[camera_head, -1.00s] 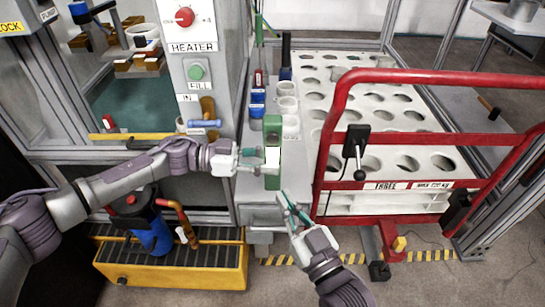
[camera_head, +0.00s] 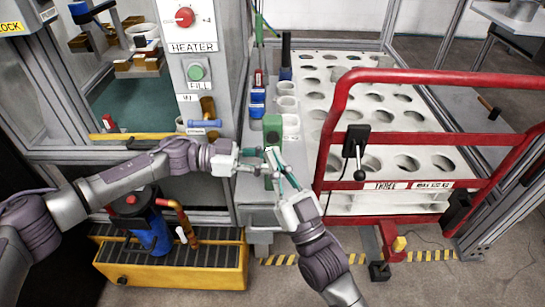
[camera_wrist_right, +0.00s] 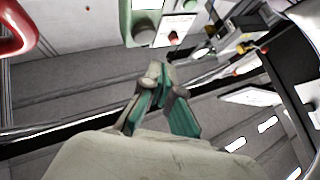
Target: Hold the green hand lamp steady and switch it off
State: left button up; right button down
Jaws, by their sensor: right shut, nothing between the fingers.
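The green hand lamp (camera_head: 272,127) stands upright at the front of the narrow grey bench, its lower part mostly covered by my grippers. My left gripper (camera_head: 262,162) comes in from the left, with its fingers around the lamp's body. My right gripper (camera_head: 270,152) is shut and empty, its fingertips over the lamp's front face. Whether they touch it is hard to tell in the head view. In the right wrist view the closed fingertips (camera_wrist_right: 153,76) show a little below the lamp's green body (camera_wrist_right: 143,28). The switch is not clear.
A red-railed trolley (camera_head: 432,76) with a white holed rack (camera_head: 352,100) stands close on the right. Bottles and white cups (camera_head: 287,88) line the bench behind the lamp. A heater panel (camera_head: 190,45) rises at left; a yellow tray (camera_head: 215,275) lies below.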

aim_at(264, 127)
jog(key=shift+w, duration=1.2)
dwell(0.6)
jog(key=shift+w, duration=0.4)
dwell(0.3)
jog(key=shift+s, duration=0.45)
jog(key=s, duration=0.6)
dwell(0.6)
